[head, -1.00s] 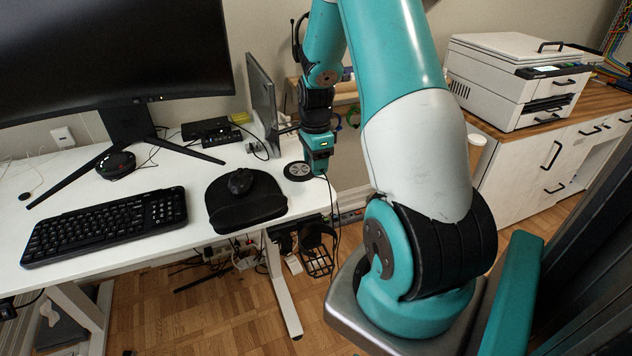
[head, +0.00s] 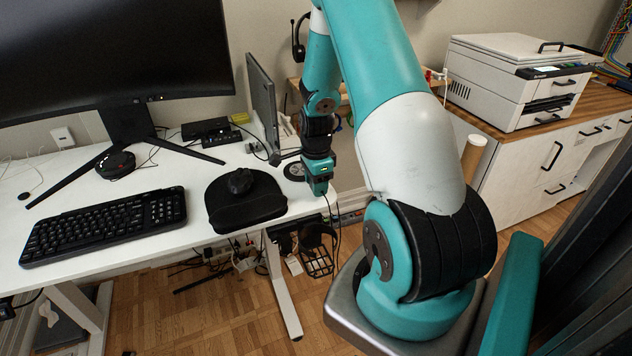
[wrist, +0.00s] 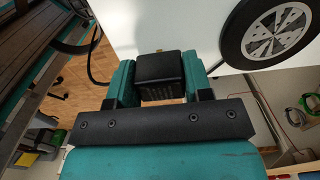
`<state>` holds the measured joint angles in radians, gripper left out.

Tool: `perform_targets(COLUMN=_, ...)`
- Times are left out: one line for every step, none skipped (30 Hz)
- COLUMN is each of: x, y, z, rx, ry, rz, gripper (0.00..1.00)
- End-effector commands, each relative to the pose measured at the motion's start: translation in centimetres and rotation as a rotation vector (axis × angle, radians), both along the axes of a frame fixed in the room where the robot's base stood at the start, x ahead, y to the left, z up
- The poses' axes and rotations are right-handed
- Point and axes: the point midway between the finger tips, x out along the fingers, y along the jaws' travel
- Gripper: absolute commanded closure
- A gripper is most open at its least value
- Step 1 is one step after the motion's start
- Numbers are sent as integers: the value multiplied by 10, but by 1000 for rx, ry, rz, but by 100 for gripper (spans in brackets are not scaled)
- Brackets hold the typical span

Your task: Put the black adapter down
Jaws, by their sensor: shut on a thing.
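The black adapter (wrist: 161,76) is a small dark block between the fingers of my gripper (wrist: 160,80) in the wrist view. My gripper is shut on it. In the head view my gripper (head: 319,188) points down at the right edge of the white desk (head: 268,258). The adapter is hidden or too small to make out there, and a dark cable hangs below the fingers. I cannot tell how high the adapter is above the desk top.
A round black and silver disc (wrist: 264,28) lies on the desk beside my gripper. A black mouse (head: 240,181) rests on a dark pad (head: 247,208) to the left, and a keyboard (head: 105,224) is further left. An upright dark panel (head: 262,103) stands behind. Bare desk shows between keyboard and pad.

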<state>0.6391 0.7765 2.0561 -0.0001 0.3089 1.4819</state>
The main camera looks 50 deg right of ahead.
Motion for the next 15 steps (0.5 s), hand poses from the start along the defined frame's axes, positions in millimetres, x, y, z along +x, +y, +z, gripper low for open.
perform_targets(x=0, y=0, z=-3, rx=0, ry=0, rz=0, gripper=92)
perform_targets(x=0, y=0, z=-3, rx=0, ry=0, rz=0, gripper=92)
perform_targets(x=0, y=0, z=-3, rx=0, ry=0, rz=0, gripper=47)
perform_targets(x=0, y=0, z=-2, rx=0, ry=0, rz=0, gripper=40)
perform_targets(x=0, y=0, z=-2, rx=0, ry=0, rz=0, gripper=33)
perform_targets(x=0, y=0, z=-2, rx=0, ry=0, rz=0, gripper=28)
perform_targets(x=0, y=0, z=-2, rx=0, ry=0, rz=0, gripper=28)
perform_targets(x=0, y=0, z=-2, rx=0, ry=0, rz=0, gripper=28)
perform_targets(x=0, y=0, z=-2, rx=0, ry=0, rz=0, gripper=28)
perform_targets(x=0, y=0, z=-2, rx=0, ry=0, rz=0, gripper=28)
perform_targets(x=0, y=0, z=-2, rx=0, ry=0, rz=0, gripper=28)
perform_targets(x=0, y=0, z=-2, rx=0, ry=0, rz=0, gripper=28)
perform_targets(x=0, y=0, z=-2, rx=0, ry=0, rz=0, gripper=28)
perform_targets(x=0, y=0, z=-1, rx=0, ry=0, rz=0, gripper=28)
perform_targets(x=0, y=0, z=2, rx=-1, ry=-1, rz=0, gripper=28)
